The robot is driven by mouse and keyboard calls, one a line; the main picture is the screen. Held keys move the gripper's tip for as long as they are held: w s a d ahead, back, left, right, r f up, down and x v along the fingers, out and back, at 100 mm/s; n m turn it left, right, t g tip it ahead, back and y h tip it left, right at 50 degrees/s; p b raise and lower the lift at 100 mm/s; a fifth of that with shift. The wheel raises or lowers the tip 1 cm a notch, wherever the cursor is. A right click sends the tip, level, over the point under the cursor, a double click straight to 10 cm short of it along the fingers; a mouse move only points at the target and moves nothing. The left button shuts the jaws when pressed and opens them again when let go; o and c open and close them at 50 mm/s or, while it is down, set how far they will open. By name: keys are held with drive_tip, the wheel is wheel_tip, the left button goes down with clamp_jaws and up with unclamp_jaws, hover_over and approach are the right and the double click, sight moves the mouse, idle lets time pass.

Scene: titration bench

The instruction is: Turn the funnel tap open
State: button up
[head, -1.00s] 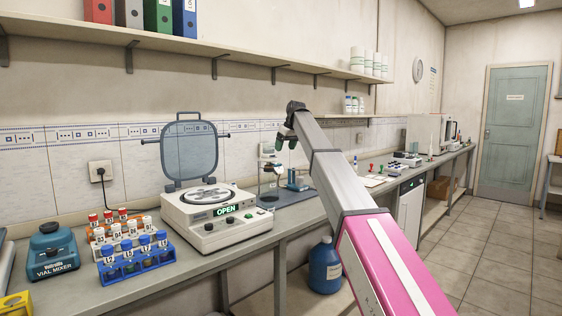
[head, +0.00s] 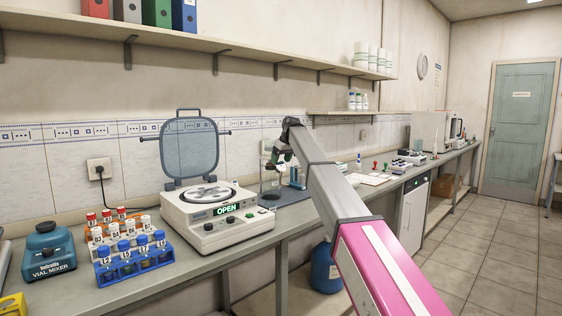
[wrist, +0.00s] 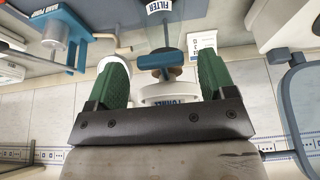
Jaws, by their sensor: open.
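In the wrist view, the blue funnel tap (wrist: 168,61) shows between and just beyond my green fingers, apart from them. A pale round part with lettering, apparently the funnel (wrist: 168,92), lies between the fingers, closer to my palm. My gripper (wrist: 162,75) is open, with one finger on each side and nothing held. The tap is too small to make out there.
A blue hand pump (wrist: 62,28) is at the upper left of the wrist view, near the left finger. A centrifuge (head: 215,215) with its lid up stands left of the gripper. Tube racks (head: 135,262) and a vial mixer (head: 50,250) stand farther left.

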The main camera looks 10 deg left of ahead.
drive_tip(key=shift+a+f, duration=0.1)
drive_tip(key=shift+f, duration=0.15)
drive_tip(key=c, duration=0.9)
drive_tip(key=shift+c, duration=0.2)
